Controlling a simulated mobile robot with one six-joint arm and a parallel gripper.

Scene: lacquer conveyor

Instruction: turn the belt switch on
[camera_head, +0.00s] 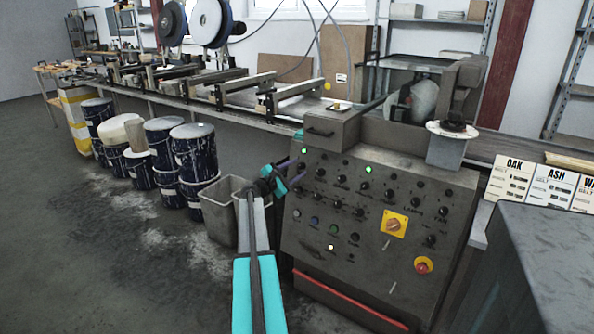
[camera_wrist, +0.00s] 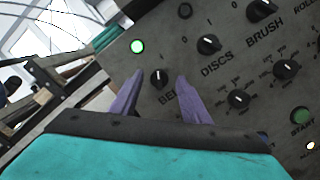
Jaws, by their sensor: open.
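The belt switch (camera_wrist: 160,79) is a black rotary knob with a white pointer mark, above a partly covered label beginning "BEL". Its pointer looks roughly upright in the wrist view. A lit green lamp (camera_wrist: 137,46) is just above and left of it. My gripper (camera_wrist: 159,76) is open, its two purple fingers on either side of the knob with visible gaps; contact with the panel cannot be told. In the head view my gripper (camera_head: 293,172) is at the upper left of the grey control panel (camera_head: 345,255), and I cannot make out the belt switch there.
The discs knob (camera_wrist: 208,44) and brush knob (camera_wrist: 262,10) are close to the right. The panel also has a yellow switch plate (camera_head: 393,224) and a red stop button (camera_head: 423,265). Buckets (camera_head: 194,150) and a grey bin (camera_head: 222,207) stand to the left.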

